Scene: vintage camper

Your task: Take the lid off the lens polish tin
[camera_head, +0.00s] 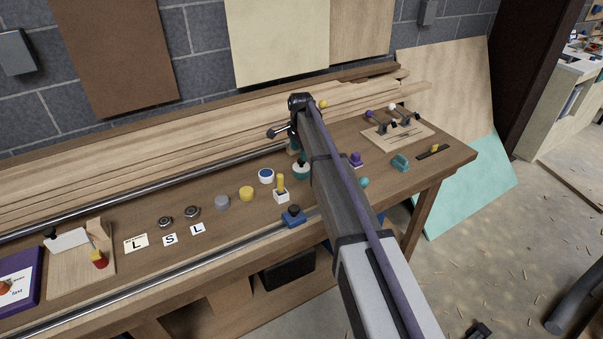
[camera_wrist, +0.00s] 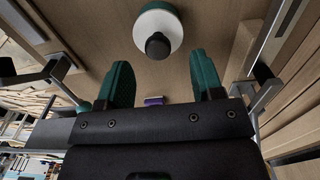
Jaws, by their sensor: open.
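A round teal tin with a white top and black knob, which I take for the lens polish tin, stands on the workbench beside my arm in the head view (camera_head: 302,172). No label on it is readable. In the wrist view the tin (camera_wrist: 171,11) is at the top centre, with its white lid (camera_wrist: 143,33) and black knob (camera_wrist: 158,46) facing me. My gripper (camera_wrist: 161,60) is open, its two teal fingers apart with nothing between them. The knob lies just beyond the fingertips, apart from them. In the head view my arm hides most of the gripper.
Left of the tin on the workbench (camera_head: 330,205) are a white-and-blue round pot (camera_head: 266,176), a yellow pot (camera_head: 247,194), a grey pot (camera_head: 222,203) and a white block with a yellow peg (camera_head: 281,189). A purple item (camera_head: 356,160) stands right of my arm. Planks line the back.

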